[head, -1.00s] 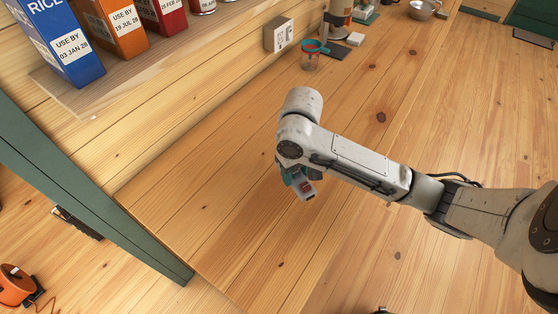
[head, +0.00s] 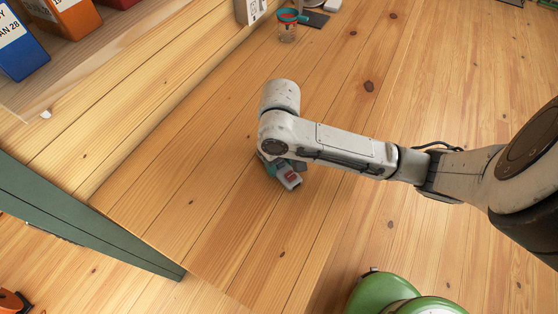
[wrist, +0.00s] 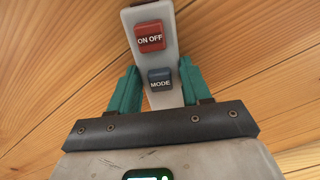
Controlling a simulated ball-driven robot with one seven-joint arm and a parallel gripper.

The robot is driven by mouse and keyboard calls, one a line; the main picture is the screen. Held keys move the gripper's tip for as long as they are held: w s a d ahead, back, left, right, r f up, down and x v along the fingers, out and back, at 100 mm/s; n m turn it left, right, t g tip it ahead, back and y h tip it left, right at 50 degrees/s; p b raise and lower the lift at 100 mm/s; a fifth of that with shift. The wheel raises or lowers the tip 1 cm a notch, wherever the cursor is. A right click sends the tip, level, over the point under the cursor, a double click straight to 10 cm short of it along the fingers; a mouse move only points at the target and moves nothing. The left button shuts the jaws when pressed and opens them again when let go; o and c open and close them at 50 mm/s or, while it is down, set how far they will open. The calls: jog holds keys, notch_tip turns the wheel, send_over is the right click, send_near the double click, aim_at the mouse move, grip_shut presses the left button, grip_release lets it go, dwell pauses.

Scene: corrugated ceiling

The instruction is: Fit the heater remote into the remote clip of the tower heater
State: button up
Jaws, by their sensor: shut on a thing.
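The heater remote (wrist: 157,60) is pale grey, with a red ON OFF button and a blue MODE button below it. In the wrist view it points up and away between the two teal fingers of my gripper (wrist: 160,70), which is shut on it. In the head view the remote (head: 290,180) sticks out below the end of my arm, over the wooden counter. The arm hides most of my gripper (head: 272,165) there. I cannot make out the tower heater or its remote clip in either view.
The wooden counter (head: 190,190) is bare around my gripper. Boxes, including a blue one (head: 20,45), stand on a shelf at upper left. A teal-rimmed cup (head: 289,27) stands at the back. A green rounded object (head: 375,292), not clearly identifiable, shows at the bottom.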

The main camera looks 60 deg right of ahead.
jog(key=shift+f, duration=0.2)
jog(key=o, duration=1.2)
